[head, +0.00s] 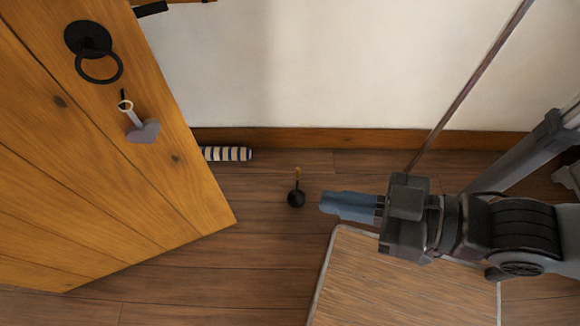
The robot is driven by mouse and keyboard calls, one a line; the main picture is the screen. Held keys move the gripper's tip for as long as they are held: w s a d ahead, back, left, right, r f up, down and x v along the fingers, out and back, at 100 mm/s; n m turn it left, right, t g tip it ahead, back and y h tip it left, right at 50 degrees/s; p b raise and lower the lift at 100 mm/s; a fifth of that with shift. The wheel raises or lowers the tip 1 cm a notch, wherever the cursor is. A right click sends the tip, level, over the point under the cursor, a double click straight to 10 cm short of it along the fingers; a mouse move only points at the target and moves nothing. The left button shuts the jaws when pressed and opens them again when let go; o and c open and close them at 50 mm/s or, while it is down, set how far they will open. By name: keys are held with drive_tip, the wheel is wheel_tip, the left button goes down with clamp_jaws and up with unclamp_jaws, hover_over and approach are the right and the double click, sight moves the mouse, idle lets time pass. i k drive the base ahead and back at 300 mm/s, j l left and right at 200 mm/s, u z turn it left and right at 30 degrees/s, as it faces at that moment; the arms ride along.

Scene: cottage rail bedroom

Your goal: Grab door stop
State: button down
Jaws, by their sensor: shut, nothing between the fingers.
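The door stop (296,198) looks like a small black ball with a thin yellowish upright piece on top. It stands on the wooden floor, right of the door's lower edge. My gripper (324,203) reaches in from the right with its blue-grey fingers shut and empty. In the picture the fingertips point left at the door stop, with a small gap between them. How high the fingers are above the floor is hard to tell.
An open wooden door (120,180) with a ring handle and hanging heart fills the left. A striped roll (228,154) lies by the baseboard (300,140). A pale-edged wood-grained panel (400,290) is below my gripper. Floor around the door stop is clear.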

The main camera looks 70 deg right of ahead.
sight(296, 198)
drive_tip(key=k+z, duration=0.45)
drive_tip(key=k+l+z, duration=0.15)
drive_tip(key=k+z, duration=0.3)
drive_tip(key=i+j+z, duration=0.1)
drive_tip(key=i+j, duration=0.25)
drive_tip(key=i+j+z, duration=0.1)
drive_tip(key=i+j, duration=0.2)
drive_tip(key=j, duration=0.15)
drive_tip(key=i+j, duration=0.3)
drive_tip(key=i+j+z, duration=0.15)
drive_tip(key=i+j, duration=0.15)
drive_tip(key=j, duration=0.25)
